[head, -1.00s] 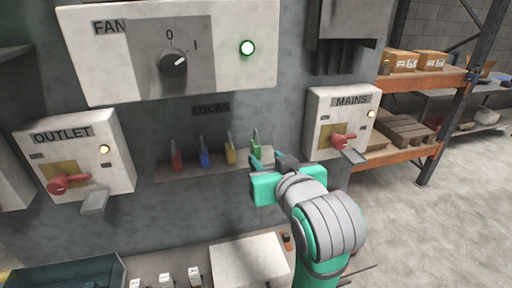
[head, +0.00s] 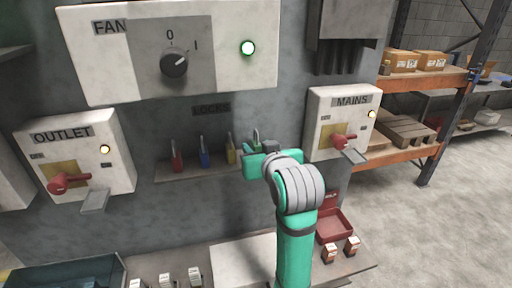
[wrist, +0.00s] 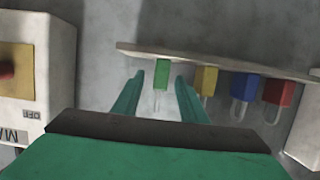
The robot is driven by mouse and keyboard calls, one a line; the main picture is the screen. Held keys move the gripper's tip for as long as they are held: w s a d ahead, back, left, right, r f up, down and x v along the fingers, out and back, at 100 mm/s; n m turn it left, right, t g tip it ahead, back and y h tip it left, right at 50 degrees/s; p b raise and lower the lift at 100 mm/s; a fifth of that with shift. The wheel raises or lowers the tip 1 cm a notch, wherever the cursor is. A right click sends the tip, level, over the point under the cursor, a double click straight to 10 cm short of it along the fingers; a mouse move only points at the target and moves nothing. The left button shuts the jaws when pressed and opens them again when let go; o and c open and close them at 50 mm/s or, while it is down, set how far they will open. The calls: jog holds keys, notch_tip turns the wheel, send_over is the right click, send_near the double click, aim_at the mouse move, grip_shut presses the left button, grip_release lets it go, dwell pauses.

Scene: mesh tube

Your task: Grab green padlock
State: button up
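The green padlock (wrist: 161,75) stands at one end of the small lock shelf (wrist: 225,63). In the wrist view it lies between the two green fingers of my gripper (wrist: 160,95), with a gap on each side. The fingers are spread and do not appear to touch it. In the head view the green padlock (head: 256,138) shows only in part behind my gripper (head: 258,150), which is at the shelf's right end. Yellow (head: 231,155), blue (head: 204,158) and red (head: 177,161) padlocks stand in a row to its left.
The MAINS box (head: 318,140) with a red handle is close to the right of my gripper. The OUTLET box (head: 112,150) is at the left, the FAN panel (head: 215,75) above. A bench (head: 225,262) with small items lies below.

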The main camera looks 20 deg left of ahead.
jog(key=shift+w, duration=0.1)
jog(key=c, duration=0.4)
jog(key=shift+a, duration=0.1)
grip_shut()
jog(key=shift+r, duration=0.15)
